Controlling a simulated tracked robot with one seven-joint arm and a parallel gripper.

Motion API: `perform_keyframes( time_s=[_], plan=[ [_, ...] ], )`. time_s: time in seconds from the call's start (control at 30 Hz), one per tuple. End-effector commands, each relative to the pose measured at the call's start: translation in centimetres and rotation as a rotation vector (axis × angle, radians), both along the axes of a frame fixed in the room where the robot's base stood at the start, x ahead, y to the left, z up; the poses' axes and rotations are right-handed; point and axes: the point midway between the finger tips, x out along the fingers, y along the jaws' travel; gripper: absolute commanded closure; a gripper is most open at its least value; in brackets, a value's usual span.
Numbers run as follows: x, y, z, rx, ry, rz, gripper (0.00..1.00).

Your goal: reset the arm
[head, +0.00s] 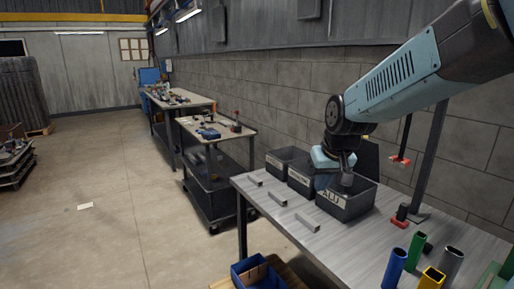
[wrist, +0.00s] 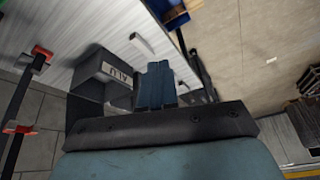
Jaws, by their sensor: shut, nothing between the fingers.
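My arm reaches in from the upper right in the head view, and its wrist hangs low over the bins. My gripper (head: 323,181) is small and partly lost against the dark bins there. In the wrist view its blue fingers (wrist: 157,85) are together, with nothing seen between them. They show beside the dark bin labelled ALU (wrist: 103,72), which also stands on the table in the head view (head: 345,205). I cannot tell the exact height of the fingertips above the bins.
Two more dark bins (head: 284,160) stand in a row behind the ALU bin on the grey table (head: 262,211). Several small metal bars (head: 307,223) lie in front. Coloured tubes (head: 394,268) and a red-based stand (head: 399,222) are at right. Open floor lies left.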

Motion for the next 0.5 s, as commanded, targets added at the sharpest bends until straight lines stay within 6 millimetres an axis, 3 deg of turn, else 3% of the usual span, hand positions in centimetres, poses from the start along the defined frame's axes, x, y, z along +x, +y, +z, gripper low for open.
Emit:
perform_keyframes(
  time_s=[0.2, 0.5],
  plan=[
    [-5.0, -2.7, 2.9, -0.007, -0.037, -0.049, 1.0],
    [-11.9, -5.5, 5.0, -0.02, -0.079, -0.116, 1.0]
  ],
)
